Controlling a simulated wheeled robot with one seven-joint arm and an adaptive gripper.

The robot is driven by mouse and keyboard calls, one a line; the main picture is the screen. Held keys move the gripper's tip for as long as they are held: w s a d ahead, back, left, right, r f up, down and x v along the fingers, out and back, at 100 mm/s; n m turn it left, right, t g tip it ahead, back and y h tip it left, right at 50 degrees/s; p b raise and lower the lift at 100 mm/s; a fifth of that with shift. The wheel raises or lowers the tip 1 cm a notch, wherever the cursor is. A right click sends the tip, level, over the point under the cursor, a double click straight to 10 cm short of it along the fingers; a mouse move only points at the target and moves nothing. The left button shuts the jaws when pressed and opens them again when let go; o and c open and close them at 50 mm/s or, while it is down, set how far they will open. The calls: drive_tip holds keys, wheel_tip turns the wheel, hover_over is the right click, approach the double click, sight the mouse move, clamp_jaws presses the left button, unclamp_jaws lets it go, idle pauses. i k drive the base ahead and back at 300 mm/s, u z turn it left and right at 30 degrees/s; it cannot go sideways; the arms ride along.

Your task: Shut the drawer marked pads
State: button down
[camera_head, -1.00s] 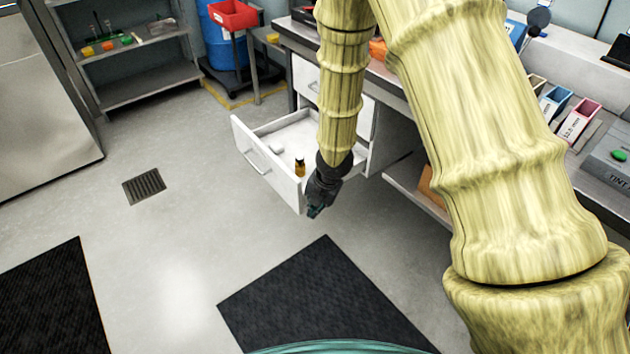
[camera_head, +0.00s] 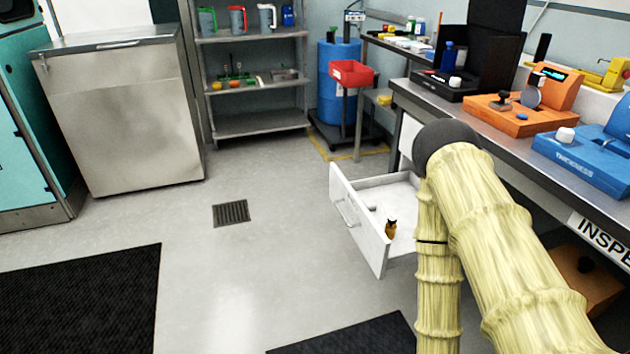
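An open white drawer (camera_head: 357,218) sticks out to the left from under the workbench, low above the floor. Its front panel carries a bar handle (camera_head: 347,212). Inside stand a small amber bottle with a dark cap (camera_head: 391,229) and a small pale item. I see no readable pads marking on it. My pale yellow arm hangs in front of the drawer's right part and hides where it joins the cabinet. My gripper is out of view, below the bottom edge of the picture.
The bench top (camera_head: 490,119) holds an orange device (camera_head: 527,108), a blue device (camera_head: 590,155) and a black box. A red bin (camera_head: 351,73) on a stand and a blue drum (camera_head: 338,85) are behind the drawer. Floor left of the drawer is clear around a drain (camera_head: 230,213).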

sight(394, 194)
drive_tip(key=u, duration=0.7)
drive_tip(key=i, duration=1.3)
drive_tip(key=z, duration=0.8)
